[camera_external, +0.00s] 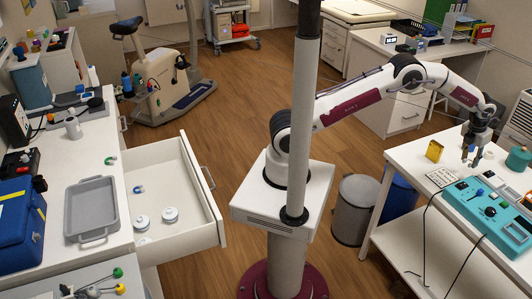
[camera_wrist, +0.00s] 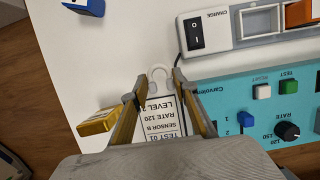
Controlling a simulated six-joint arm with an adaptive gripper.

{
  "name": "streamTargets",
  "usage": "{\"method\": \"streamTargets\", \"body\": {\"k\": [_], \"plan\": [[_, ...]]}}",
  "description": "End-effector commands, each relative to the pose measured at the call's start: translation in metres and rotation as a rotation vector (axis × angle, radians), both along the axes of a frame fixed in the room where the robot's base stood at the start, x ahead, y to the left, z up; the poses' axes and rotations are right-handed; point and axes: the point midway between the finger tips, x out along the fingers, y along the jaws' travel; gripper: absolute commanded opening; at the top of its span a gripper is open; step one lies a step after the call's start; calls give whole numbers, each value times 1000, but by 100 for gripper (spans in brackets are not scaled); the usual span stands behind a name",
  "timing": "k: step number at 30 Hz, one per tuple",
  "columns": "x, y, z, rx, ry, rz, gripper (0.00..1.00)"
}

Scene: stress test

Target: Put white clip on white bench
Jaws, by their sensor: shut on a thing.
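The white clip (camera_wrist: 160,75) is a small pale horseshoe shape in the wrist view. It sits between the fingertips of my gripper (camera_wrist: 159,85), which is shut on it. In the external view my gripper (camera_external: 471,158) points down, low over the white bench (camera_external: 408,160) on the right. The bench top also shows in the wrist view (camera_wrist: 130,45). I cannot make out the clip in the external view, and cannot tell whether it touches the bench.
A printed card (camera_wrist: 164,118) lies below the fingers. A gold box (camera_external: 434,151) stands left of the gripper. A teal control box (camera_external: 487,207) and a white switch panel (camera_wrist: 222,28) are near. At left are a worktop with a grey tray (camera_external: 92,207) and an open drawer (camera_external: 175,190).

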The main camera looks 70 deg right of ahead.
Motion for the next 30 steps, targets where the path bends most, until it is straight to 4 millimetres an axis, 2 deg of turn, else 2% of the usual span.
{"method": "streamTargets", "body": {"k": [5,16,30], "plan": [[0,0,-8,1,-1,0,20],[0,0,-47,0,0,1,20],[0,0,-52,0,0,0,20]]}}
